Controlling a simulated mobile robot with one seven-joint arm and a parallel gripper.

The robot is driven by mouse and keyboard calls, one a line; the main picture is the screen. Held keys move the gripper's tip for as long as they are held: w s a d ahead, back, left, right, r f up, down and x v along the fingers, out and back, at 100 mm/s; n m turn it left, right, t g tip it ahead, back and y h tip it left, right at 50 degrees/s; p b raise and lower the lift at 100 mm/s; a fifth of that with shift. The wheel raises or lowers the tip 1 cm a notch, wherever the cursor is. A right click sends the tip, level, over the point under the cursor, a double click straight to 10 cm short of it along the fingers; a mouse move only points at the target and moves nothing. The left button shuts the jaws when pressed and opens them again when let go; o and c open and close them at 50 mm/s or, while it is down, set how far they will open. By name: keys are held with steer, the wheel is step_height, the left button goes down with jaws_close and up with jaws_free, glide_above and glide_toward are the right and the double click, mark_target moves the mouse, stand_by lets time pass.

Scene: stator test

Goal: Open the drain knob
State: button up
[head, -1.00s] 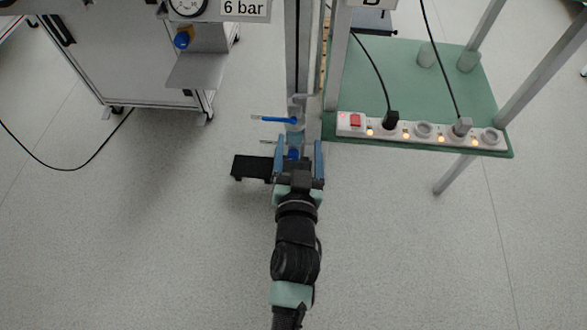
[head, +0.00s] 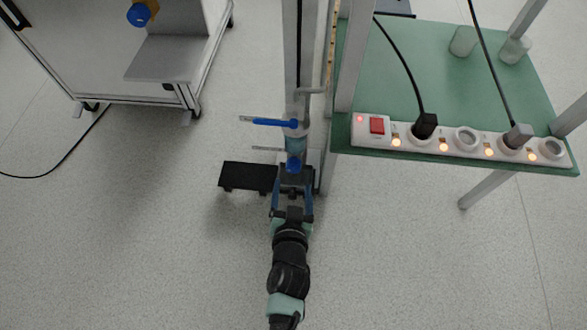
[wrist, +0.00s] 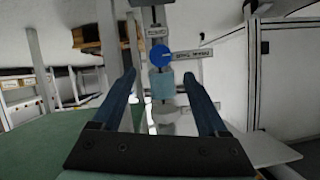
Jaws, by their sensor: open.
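The drain knob (head: 293,163) is a small round blue knob at the bottom of a clear, bluish bowl (head: 296,143) on the upright metal post. In the wrist view the knob lies between and beyond the fingertips (wrist: 160,75). The gap looks empty, and I see no contact with the knob.
A blue lever (head: 275,122) sticks out left above the bowl. A black plate (head: 248,177) lies left of the knob. A green shelf (head: 450,75) with a lit power strip (head: 455,140) stands right. A cabinet (head: 110,60) stands back left.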

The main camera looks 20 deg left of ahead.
mark_target(293, 169)
steer(key=b+x, duration=0.2)
steer(key=x, duration=0.6)
jaws_close()
